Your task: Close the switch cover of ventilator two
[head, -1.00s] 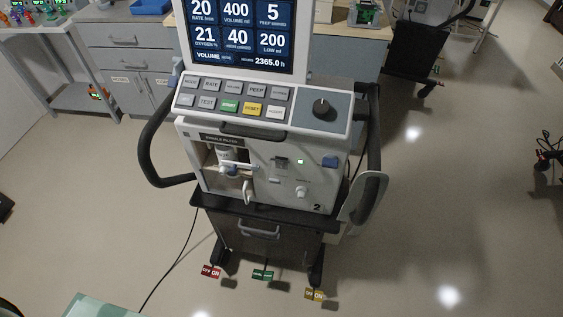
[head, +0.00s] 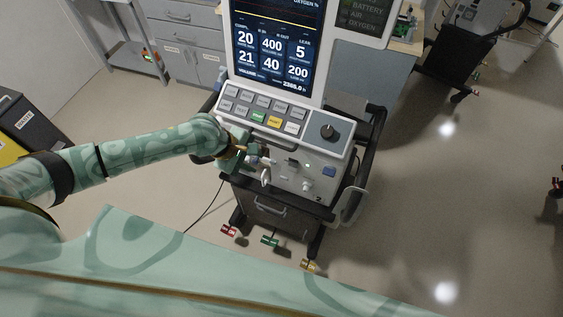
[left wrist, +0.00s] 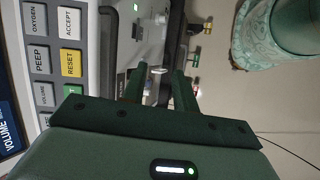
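Ventilator two (head: 318,185) stands in the middle of the head view, with a "2" low on its front. A small dark switch part (head: 292,162) sits on the front panel, left of a small green light. It may be the switch cover; it is too small to tell whether it is raised. My left gripper (head: 252,158) is in front of the left part of the panel, left of the dark part and apart from it. In the left wrist view its two fingers (left wrist: 156,88) are apart, with a white knob-like part seen beyond the gap. My right gripper is not in view.
The key panel (head: 262,112) and black dial (head: 329,131) lie above the front. A grey side handle (head: 350,207) is at right. Red, green and yellow pedals (head: 270,241) are at the base. The floor at right is clear near the ventilator.

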